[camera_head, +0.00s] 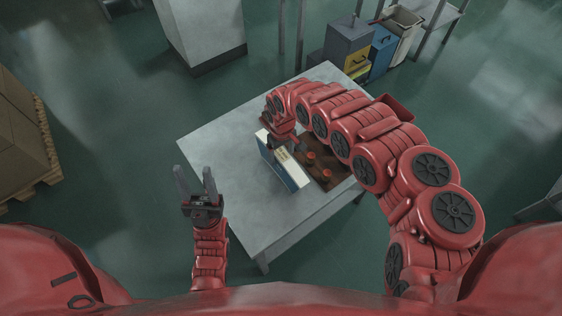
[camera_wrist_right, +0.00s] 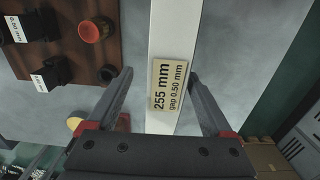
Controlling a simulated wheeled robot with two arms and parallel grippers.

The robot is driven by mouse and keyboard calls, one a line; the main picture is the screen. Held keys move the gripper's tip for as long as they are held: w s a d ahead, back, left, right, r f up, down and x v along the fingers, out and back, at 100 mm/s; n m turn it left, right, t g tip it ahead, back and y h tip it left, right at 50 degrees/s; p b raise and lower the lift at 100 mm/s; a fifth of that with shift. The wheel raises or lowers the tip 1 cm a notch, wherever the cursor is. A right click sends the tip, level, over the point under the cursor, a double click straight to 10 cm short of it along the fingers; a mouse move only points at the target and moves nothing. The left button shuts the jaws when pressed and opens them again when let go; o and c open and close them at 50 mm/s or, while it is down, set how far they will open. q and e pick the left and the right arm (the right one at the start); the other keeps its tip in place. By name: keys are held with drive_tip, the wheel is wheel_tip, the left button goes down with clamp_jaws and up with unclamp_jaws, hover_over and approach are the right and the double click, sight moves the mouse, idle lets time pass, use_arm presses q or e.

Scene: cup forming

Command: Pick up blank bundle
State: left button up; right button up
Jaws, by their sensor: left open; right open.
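A narrow white and blue slab (camera_head: 292,174), which I take to be the blank bundle, stands on the grey table. In the right wrist view its white top strip (camera_wrist_right: 176,35) bears a beige label (camera_wrist_right: 170,84) reading "255 mm gap 0.50 mm". My right gripper (camera_wrist_right: 160,78) is open, with one finger on each side of the strip; I cannot tell if either touches it. In the head view the right hand partly hides the slab's far part. My left gripper (camera_head: 194,170) is open and empty, beside the table's left edge.
A brown board (camera_wrist_right: 65,65) with black blocks and red knobs (camera_wrist_right: 97,29) lies beside the slab. The table's left part (camera_head: 225,135) is bare. Coloured bins (camera_head: 350,42) and a tall grey cabinet (camera_head: 203,30) stand behind the table. Boxes on a pallet (camera_head: 25,150) are at left.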

drive_tip(key=f, duration=0.1)
drive_tip(key=f+p, duration=0.1)
drive_tip(key=f, duration=0.1)
drive_tip(key=shift+s+a+f, duration=0.3)
drive_tip(key=shift+s, duration=0.05)
drive_tip(key=shift+w+d+f, duration=0.1)
drive_tip(key=shift+d+f, duration=0.1)
drive_tip(key=shift+f, duration=0.4)
clamp_jaws()
idle(0.8)
